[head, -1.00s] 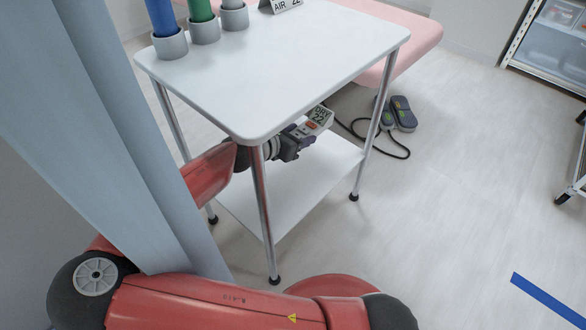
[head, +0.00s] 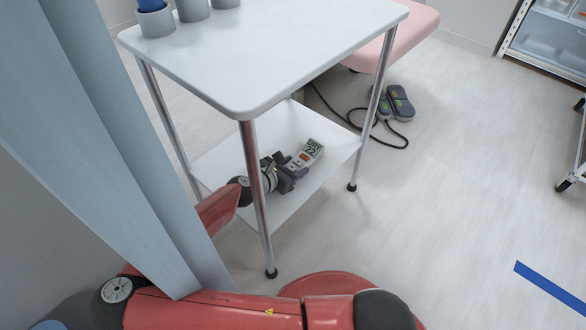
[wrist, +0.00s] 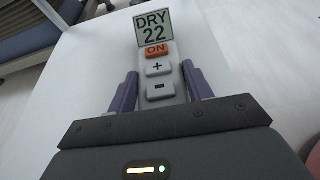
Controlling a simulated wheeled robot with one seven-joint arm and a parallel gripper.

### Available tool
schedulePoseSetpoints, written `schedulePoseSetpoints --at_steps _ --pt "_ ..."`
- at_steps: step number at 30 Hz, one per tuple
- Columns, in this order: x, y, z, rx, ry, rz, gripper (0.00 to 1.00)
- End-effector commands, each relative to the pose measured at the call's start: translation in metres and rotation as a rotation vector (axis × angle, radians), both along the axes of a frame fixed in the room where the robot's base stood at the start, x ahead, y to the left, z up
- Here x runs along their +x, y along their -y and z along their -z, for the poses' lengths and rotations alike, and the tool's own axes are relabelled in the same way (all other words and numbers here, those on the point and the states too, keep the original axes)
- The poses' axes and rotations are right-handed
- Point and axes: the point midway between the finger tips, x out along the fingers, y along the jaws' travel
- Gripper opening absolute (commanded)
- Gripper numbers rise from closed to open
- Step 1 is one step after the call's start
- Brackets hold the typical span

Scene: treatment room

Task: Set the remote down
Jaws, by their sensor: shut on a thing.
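The remote (head: 306,156) is a light grey handset with a display reading "DRY 22", an orange ON button and plus and minus buttons. It also shows in the wrist view (wrist: 158,68), between the two purple fingers. My gripper (head: 290,172) is shut on the remote's near end, and it also shows in the wrist view (wrist: 155,92). The remote is low over the cart's white lower shelf (head: 318,182), under the tabletop. I cannot tell whether the remote touches the shelf.
The cart's white tabletop (head: 265,55) is above my gripper, with cups at its back left. A metal leg (head: 257,195) stands in front of my arm. A foot pedal (head: 397,103) with a black cable lies on the floor behind. Blue tape (head: 550,288) marks clear floor at right.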

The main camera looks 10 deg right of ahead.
Motion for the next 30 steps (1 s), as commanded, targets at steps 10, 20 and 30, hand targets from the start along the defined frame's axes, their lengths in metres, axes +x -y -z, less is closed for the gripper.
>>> schedulePoseSetpoints --at_steps 10,20,30 --pt "0.0 0.0 0.003 0.001 0.0 -0.001 0.52" --pt "0.0 0.0 0.002 0.0 0.0 -0.001 0.72" --pt "-0.014 -0.021 -0.01 0.001 0.0 -0.006 0.72"
